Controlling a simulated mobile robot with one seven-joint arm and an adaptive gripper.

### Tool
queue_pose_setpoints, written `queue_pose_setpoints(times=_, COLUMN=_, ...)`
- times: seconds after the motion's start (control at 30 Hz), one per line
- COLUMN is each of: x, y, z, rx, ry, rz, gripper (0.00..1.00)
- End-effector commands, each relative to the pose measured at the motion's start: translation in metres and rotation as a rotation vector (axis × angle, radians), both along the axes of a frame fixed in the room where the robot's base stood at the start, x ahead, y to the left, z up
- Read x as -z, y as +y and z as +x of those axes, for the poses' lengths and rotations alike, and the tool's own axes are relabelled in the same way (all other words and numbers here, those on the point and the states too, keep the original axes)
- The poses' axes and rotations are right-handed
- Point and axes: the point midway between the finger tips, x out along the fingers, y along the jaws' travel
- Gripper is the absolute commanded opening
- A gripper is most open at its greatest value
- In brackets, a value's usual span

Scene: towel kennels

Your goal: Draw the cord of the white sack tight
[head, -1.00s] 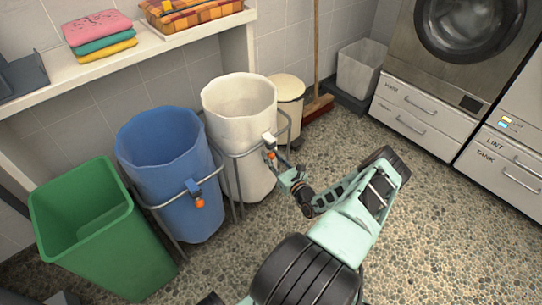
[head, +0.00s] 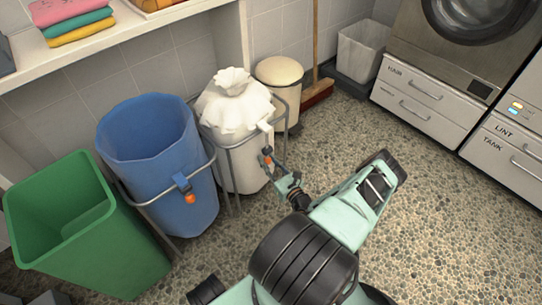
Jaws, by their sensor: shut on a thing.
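The white sack (head: 236,160) hangs in a grey metal frame (head: 230,143), between the blue sack and the pedal bin. Its mouth is gathered into a puckered, closed top (head: 232,82). A white cord (head: 267,129) shows at the right side of the sack's neck, above a small orange toggle (head: 266,159). My gripper (head: 270,172) is at the front right of the sack, just below the toggle. It is shut on the toggle end of the cord. The fingertips are small and partly hidden.
A blue sack (head: 155,150) with its own orange toggle (head: 190,198) stands left, mouth open. A green bin (head: 75,225) is further left. A cream lidded bin (head: 279,75) and a broom (head: 317,90) stand behind. The pebbled floor on the right (head: 450,220) is clear.

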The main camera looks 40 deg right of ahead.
Motion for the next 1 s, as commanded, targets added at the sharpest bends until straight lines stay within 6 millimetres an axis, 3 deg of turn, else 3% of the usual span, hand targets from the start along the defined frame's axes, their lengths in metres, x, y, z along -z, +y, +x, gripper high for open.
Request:
queue_pose_setpoints(times=0.47, x=0.0085, y=0.0044, z=-0.0013, rx=0.003, ry=0.009, rz=0.000, gripper=0.00)
queue_pose_setpoints(times=0.5, x=0.0088, y=0.0044, z=-0.0014, rx=0.003, ry=0.009, rz=0.000, gripper=0.23)
queue_pose_setpoints(times=0.67, x=0.0076, y=0.0049, z=-0.0010, rx=0.002, ry=0.006, rz=-0.001, gripper=0.40)
queue_pose_setpoints(times=1.0, x=0.0030, y=0.0047, z=-0.0004, rx=0.001, ry=0.002, rz=-0.001, gripper=0.40)
